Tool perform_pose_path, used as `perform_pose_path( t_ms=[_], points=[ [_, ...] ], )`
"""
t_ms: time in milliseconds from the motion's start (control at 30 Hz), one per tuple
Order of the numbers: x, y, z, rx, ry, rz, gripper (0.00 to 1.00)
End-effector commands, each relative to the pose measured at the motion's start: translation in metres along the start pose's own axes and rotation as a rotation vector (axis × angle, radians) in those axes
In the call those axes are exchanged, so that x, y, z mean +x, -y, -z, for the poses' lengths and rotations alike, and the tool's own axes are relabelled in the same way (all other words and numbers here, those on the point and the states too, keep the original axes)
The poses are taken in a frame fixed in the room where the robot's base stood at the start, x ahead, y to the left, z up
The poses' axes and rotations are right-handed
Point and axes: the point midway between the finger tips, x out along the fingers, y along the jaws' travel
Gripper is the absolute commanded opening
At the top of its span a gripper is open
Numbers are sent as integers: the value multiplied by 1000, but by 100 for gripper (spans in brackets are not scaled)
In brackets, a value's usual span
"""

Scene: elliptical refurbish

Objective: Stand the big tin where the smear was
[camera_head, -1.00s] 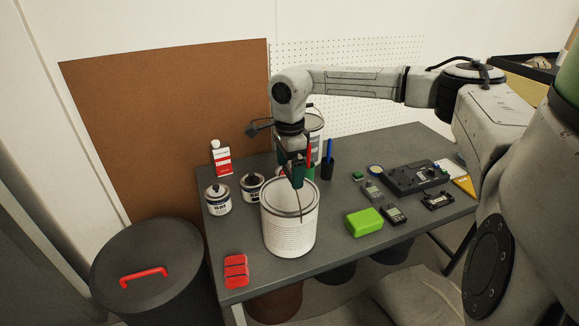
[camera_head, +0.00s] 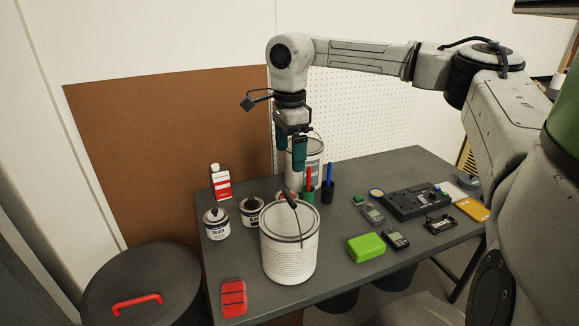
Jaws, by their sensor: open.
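A big white tin (camera_head: 290,252) stands upright near the front edge of the grey table (camera_head: 310,294). Its wire handle with a dark grip (camera_head: 290,199) shows over the lid. My gripper (camera_head: 291,155) is above and behind this tin, pointing down, open and empty, with its green fingers apart and clear of the handle. A second large white tin (camera_head: 314,165) stands farther back, partly hidden by my gripper. No smear shows on the visible tabletop; the surface under the front tin is hidden.
Two small tins (camera_head: 216,225) (camera_head: 251,212) and a red-and-white bottle (camera_head: 221,182) stand to the left. A red block (camera_head: 234,298) lies at the front left. A green sponge (camera_head: 366,247), meters (camera_head: 396,238) and a black device (camera_head: 417,201) lie right. Pen cups (camera_head: 328,190) stand behind the tin.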

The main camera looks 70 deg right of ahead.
Motion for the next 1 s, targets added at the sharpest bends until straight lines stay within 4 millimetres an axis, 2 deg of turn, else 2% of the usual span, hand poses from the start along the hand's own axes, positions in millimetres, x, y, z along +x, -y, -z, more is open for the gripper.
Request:
perform_pose_path(
  t_ms=[300, 367, 433, 467, 567, 600, 667, 700, 767, 800, 833, 900, 1000],
  points=[
    [-6, 0, -1, -1, 4, 0, 100],
    [-5, 0, -8, -8, 21, 2, 100],
    [-4, 0, -30, -29, 78, 13, 100],
    [-3, 0, -45, -41, 117, 18, 100],
    [-6, -5, -115, -91, 315, 38, 100],
    [-12, -10, -149, -110, 418, 42, 100],
    [-26, -22, -202, -132, 592, 39, 100],
    [-39, -32, -236, -139, 714, 29, 100],
    [-63, -49, -283, -139, 904, -1, 100],
    [-84, -62, -311, -129, 1038, -32, 100],
    [-100, -72, -330, -116, 1142, -61, 100],
    [-142, -92, -363, -64, 1373, -147, 100],
    [-197, -109, -385, 59, 1675, -309, 100]
  ],
)
